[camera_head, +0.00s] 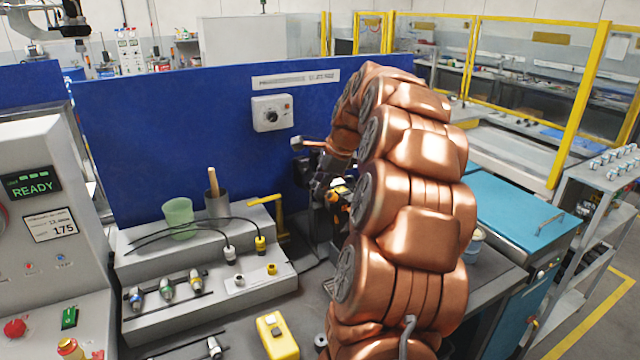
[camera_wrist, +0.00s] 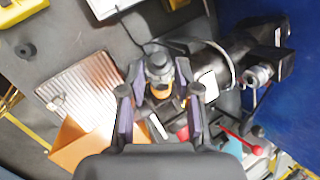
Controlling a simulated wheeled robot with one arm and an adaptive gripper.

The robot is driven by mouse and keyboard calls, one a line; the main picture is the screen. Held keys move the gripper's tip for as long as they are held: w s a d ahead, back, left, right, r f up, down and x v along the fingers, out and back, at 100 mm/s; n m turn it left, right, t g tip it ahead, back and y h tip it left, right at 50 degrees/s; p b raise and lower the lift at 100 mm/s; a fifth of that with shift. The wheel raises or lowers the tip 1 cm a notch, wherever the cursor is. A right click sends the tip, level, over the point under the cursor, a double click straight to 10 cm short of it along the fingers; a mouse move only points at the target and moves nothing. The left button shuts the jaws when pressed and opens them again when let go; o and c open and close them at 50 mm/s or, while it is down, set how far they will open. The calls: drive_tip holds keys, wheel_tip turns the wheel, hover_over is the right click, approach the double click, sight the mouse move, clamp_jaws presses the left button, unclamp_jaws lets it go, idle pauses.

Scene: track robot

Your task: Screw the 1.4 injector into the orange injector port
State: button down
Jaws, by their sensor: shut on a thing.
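My gripper (camera_wrist: 160,92) is shut on an injector (camera_wrist: 159,68), a dark grey stepped cylinder with an amber-orange band, between its two pads in the wrist view. I cannot read a 1.4 mark on it. I cannot make out the orange injector port for certain, nor whether the injector touches it. In the head view my copper arm covers much of the area around the gripper. Several other injectors (camera_head: 167,288) with blue, green and yellow bands lie on the grey stepped rack at left.
A dark machine with a silver cylinder (camera_wrist: 262,75) and a red lever (camera_wrist: 240,137) stands right of the gripper. A ribbed metal plate (camera_wrist: 85,88) and an orange block (camera_wrist: 80,145) lie left. A blue panel (camera_head: 180,130) closes the back. A yellow box (camera_head: 277,336) stands in front.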

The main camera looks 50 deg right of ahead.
drive_tip(key=shift+s+d+f+b, duration=0.25)
drive_tip(key=shift+d+f+b, duration=0.05)
drive_tip(key=shift+d+f, duration=0.4)
idle(0.3)
drive_tip(key=c, duration=0.7)
unclamp_jaws()
drive_tip(key=v, duration=1.2)
drive_tip(key=shift+c, duration=0.2)
